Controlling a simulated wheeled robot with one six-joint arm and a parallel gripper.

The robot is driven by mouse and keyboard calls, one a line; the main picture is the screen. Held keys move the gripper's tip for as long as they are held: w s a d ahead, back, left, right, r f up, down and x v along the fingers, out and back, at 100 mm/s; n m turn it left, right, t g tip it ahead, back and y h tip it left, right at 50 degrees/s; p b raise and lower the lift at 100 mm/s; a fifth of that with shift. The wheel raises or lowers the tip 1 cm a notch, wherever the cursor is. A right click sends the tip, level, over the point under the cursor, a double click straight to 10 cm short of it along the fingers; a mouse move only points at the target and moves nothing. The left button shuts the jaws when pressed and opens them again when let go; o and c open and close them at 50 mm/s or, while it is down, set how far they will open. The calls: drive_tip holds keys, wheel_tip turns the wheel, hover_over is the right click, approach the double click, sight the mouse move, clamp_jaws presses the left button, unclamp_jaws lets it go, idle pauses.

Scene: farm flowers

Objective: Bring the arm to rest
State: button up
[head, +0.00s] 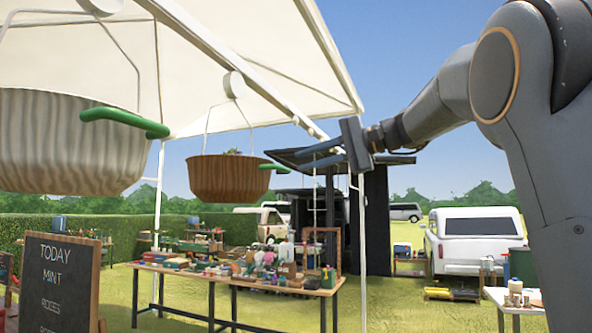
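My arm comes in from the right side of the head view, bent at a large grey joint, and its forearm reaches left. My gripper (305,159) is at its end, in the air near the middle of the picture. Its two thin dark fingers point left with a gap between them, and nothing shows between them. The dark stall roof behind makes their outline hard to read. A brown hanging basket (228,179) with a green handle is left of the fingertips, apart from them in the picture.
A larger striped basket (65,145) hangs at left under the white canopy (240,60). A canopy pole (362,255) stands below my gripper. A goods-laden table (225,287), a chalkboard (60,280) and a white vehicle (474,238) stand lower down. Open sky is above my forearm.

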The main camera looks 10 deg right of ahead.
drive_tip(key=shift+s+d, duration=0.15)
idle(0.5)
drive_tip(key=s+f+m+g+h+b, duration=0.15)
drive_tip(key=f+h, duration=0.25)
drive_tip(key=f, duration=1.4)
drive_tip(key=s+f+n+g+h, duration=0.1)
drive_tip(key=s+f+g+h, duration=0.15)
drive_tip(key=f, duration=1.55)
drive_tip(key=s+d+f+n+g+h, duration=0.1)
drive_tip(key=s+f+n+h, duration=0.2)
drive_tip(key=s+f, duration=0.8)
drive_tip(key=s+d+f+n+g+h, duration=0.1)
drive_tip(key=s+f+n+g+h, duration=0.1)
drive_tip(key=s+f, duration=0.9)
wheel_tip(320, 180, down, 5)
drive_tip(key=shift+s+d+f+n+h+b, duration=0.15)
drive_tip(key=shift+s+d+n+h+b, duration=0.15)
drive_tip(key=shift+n+h, duration=0.55)
drive_tip(key=shift+a, duration=0.1)
